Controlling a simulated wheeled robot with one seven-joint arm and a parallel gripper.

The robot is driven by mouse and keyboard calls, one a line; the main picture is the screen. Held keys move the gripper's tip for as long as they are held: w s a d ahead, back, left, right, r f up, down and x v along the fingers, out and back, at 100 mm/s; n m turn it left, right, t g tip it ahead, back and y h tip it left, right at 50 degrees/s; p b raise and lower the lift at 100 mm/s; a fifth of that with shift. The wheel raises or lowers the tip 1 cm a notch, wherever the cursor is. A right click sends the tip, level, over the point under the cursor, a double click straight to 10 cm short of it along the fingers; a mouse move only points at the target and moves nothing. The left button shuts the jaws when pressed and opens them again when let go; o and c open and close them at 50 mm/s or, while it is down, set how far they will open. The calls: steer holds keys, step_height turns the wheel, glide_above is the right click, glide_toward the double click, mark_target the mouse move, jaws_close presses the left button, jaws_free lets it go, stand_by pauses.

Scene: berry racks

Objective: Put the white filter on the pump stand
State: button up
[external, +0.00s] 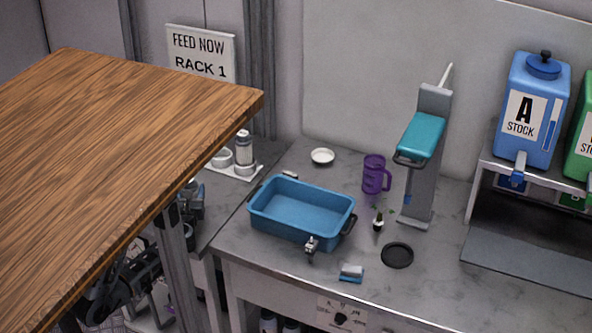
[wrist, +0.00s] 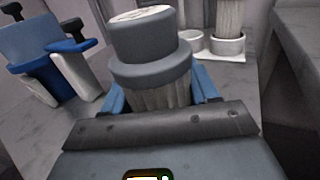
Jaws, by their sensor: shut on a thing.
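My gripper (wrist: 158,92) is shut on an upright ribbed cylinder (wrist: 150,60) with a wide grey cap and a pale disc on top. It looks like a filter; its body is shaded, so I cannot tell if it is white. Its lower end is hidden by the gripper. In the external view my gripper (external: 190,205) is low beside the wooden table, partly hidden by it. A white ribbed cylinder (wrist: 230,16) stands in a white tray (wrist: 236,57) beyond. A blue and white device with black knobs (wrist: 70,60), possibly the pump stand, is at left.
The wooden table top (external: 110,150) hides much of my arm. The grey bench holds a blue tub (external: 300,235), a purple mug (external: 375,175), a tall teal-headed stand (external: 425,150) and a black disc (external: 397,255). A blue stock tank (external: 533,110) stands on a shelf at right.

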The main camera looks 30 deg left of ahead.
steer(key=o, duration=1.1)
steer(key=shift+r, duration=0.25)
steer(key=b+v, duration=0.1)
steer(key=v, duration=0.4)
steer(key=b+v, duration=0.1)
steer(key=v, duration=0.5)
steer(key=shift+f, duration=0.2)
steer(key=shift+o, duration=0.5)
steer(key=shift+s+d+r, duration=0.1)
steer(key=shift+s+d, duration=0.15)
steer(key=shift+s, duration=0.2)
